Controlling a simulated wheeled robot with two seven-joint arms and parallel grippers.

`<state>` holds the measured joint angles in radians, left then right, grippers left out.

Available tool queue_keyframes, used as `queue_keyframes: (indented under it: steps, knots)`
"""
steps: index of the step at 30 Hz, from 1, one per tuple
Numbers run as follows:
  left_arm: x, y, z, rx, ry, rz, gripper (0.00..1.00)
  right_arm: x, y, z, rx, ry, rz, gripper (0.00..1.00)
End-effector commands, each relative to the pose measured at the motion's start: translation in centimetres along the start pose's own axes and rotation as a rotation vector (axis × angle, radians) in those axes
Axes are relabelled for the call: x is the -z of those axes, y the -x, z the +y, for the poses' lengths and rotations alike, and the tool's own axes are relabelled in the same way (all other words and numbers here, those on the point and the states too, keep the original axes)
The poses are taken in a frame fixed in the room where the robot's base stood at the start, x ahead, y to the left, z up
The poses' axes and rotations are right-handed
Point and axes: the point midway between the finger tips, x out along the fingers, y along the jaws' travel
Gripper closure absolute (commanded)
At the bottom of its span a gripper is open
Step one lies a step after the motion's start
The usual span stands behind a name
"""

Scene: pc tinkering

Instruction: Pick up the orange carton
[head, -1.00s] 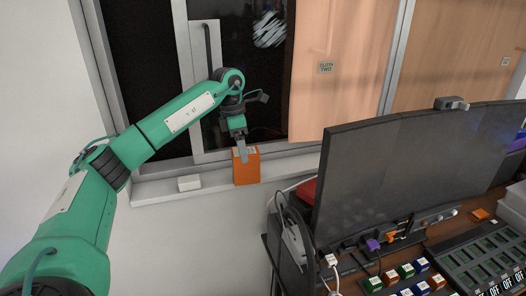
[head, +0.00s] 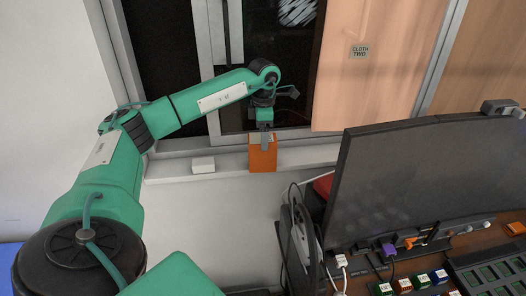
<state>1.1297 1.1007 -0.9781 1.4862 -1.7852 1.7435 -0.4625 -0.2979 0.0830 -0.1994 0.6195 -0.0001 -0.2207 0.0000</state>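The orange carton (head: 262,160) stands upright on the window sill (head: 222,163) in the head view. My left gripper (head: 265,141) points down at the carton's top, with a grey finger in front of its upper front face. Only one finger shows clearly, so I cannot tell whether it is open or shut, or whether it touches the carton. My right gripper is not in view.
A small white block (head: 203,165) sits on the sill left of the carton. A large dark monitor (head: 425,180) stands on the desk to the right. A wooden panel (head: 375,65) labelled "CLOTH TWO" covers part of the window.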

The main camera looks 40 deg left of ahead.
Motion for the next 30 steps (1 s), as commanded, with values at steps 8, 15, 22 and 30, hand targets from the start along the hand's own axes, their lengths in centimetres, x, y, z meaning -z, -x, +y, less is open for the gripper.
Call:
queue_keyframes:
  steps: [8, 15, 22, 30]
  knots:
    - [0.3, -3.1, -0.3, 0.004, 0.000, 0.003, 0.20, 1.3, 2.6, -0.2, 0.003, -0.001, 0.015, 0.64]
    - [0.3, -5.0, -0.3, 0.001, -0.001, 0.001, 0.20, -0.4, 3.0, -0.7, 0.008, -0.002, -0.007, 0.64]
    - [0.3, -5.0, -0.3, 0.001, 0.000, 0.000, 0.34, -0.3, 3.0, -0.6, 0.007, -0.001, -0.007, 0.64]
    - [0.3, -5.0, -0.2, 0.001, 0.000, 0.000, 0.71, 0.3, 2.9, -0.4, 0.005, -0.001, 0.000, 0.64]
